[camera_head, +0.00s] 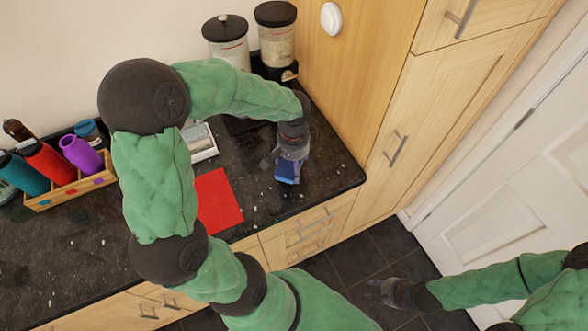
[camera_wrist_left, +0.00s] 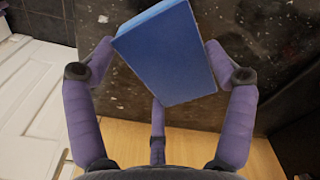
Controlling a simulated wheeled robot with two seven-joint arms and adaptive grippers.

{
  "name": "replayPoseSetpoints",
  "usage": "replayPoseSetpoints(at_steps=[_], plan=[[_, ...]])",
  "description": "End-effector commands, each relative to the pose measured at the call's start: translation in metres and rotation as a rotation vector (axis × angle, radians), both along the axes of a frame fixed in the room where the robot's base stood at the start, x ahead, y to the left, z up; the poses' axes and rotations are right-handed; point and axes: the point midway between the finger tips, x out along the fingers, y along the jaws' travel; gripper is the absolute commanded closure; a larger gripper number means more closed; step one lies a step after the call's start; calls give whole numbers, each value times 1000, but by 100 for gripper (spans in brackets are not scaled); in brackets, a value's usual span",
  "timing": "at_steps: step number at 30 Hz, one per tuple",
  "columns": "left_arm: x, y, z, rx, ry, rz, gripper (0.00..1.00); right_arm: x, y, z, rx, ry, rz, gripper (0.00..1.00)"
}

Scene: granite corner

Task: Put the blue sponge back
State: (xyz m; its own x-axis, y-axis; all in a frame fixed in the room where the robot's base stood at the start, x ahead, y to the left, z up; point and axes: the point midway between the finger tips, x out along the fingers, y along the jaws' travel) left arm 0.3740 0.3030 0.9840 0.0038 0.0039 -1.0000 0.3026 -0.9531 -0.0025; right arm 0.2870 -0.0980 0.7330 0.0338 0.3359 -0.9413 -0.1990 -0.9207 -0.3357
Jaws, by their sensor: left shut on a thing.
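The blue sponge (camera_head: 287,172) is in my left gripper (camera_head: 288,163), over the dark speckled counter near its front right part. In the left wrist view the sponge (camera_wrist_left: 172,55) is a tilted blue block between the purple fingers of my left gripper (camera_wrist_left: 160,72), which is shut on it. The height of the sponge above the counter is hard to judge. My right gripper (camera_head: 382,291) is low at the right, over the dark floor, with its fingers apart and empty.
A red mat (camera_head: 220,203) lies left of the sponge. A white tray-like item (camera_head: 202,143) is partly hidden behind my left arm. Two lidded jars (camera_head: 276,41) stand at the back. A wooden crate (camera_head: 75,192) holds bottles at the left. A tall wooden cabinet (camera_head: 360,75) bounds the counter's right.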

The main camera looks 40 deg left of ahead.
Motion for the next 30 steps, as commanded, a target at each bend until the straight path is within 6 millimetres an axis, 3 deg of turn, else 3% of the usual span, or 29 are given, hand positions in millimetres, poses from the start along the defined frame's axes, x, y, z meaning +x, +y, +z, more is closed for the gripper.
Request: replayPoseSetpoints(at_steps=[9, 15, 16, 17, 30], plan=[[4, 1, -35, -1, 1, -1, 43, 0, 0, -10, 0, 0, 0, 60], [3, 0, -36, -2, 2, -1, 42, 0, 0, -9, 0, 0, 0, 60], [3, 0, -36, -2, 2, -1, 8, 0, 0, -9, 0, 0, 0, 60], [3, 0, -36, -2, 2, -1, 0, 0, 0, -9, 0, 0, 0, 60], [4, 0, -32, -1, -1, 0, 0, 0, 0, -8, 0, 0, 0, 60]])
